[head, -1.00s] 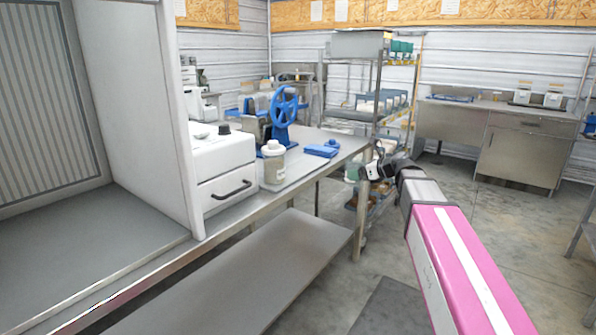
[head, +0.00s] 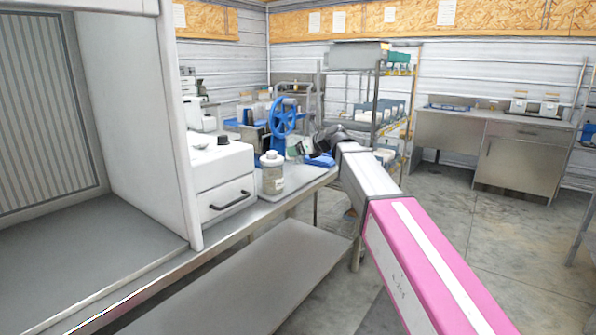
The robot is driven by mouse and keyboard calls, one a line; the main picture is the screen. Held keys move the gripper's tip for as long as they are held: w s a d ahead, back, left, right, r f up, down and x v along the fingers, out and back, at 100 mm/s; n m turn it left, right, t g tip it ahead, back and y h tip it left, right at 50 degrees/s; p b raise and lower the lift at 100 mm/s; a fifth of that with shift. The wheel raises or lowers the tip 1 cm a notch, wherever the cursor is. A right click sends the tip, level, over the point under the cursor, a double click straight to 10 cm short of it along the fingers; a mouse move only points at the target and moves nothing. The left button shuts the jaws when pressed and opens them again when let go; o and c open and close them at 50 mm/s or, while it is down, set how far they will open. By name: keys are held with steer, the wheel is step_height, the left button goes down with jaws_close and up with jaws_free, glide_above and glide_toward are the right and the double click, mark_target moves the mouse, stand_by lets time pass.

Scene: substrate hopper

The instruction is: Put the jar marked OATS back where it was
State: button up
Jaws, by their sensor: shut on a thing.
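A jar with a white lid and grey-brown contents (head: 271,178) stands upright on the steel bench, right of the white drawer unit. Its label is too small to read, so I cannot tell if it is the one marked OATS. My gripper (head: 297,148) is at the end of my pink and white arm, above the bench, behind and right of this jar and apart from it in the picture. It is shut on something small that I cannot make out. My wrist hides part of that area.
A blue hand wheel (head: 283,117) stands behind the jar. A folded blue cloth (head: 320,160) lies below my wrist. The white drawer unit (head: 222,180) borders the jar on the left. Two pale jars (head: 518,102) stand on the far counter. A wire shelf (head: 378,100) stands behind.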

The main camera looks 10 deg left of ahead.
steer(key=shift+f, duration=3.45)
steer(key=o, duration=1.1)
steer(key=shift+f, duration=0.1)
steer(key=shift+c, duration=0.2)
steer(key=v, duration=1.2)
steer(key=s+d+f+n+h, duration=0.25)
steer(key=d+f, duration=0.25)
steer(key=f, duration=0.3)
steer(key=s+d+f+n+g+h, duration=0.1)
steer(key=d+f+n+h, duration=0.1)
steer(key=d+f+n, duration=0.35)
steer(key=s+d+f+n+h, duration=0.2)
steer(key=d+f, duration=0.4)
steer(key=f, duration=0.5)
steer(key=s+d+f+n+g+h, duration=0.4)
steer(key=s+d+f+n+h, duration=0.2)
steer(key=s+d+f+n, duration=0.6)
steer(key=s+d+f, duration=0.2)
steer(key=d+f, duration=0.1)
steer(key=d, duration=0.2)
steer(key=shift+f, duration=0.4)
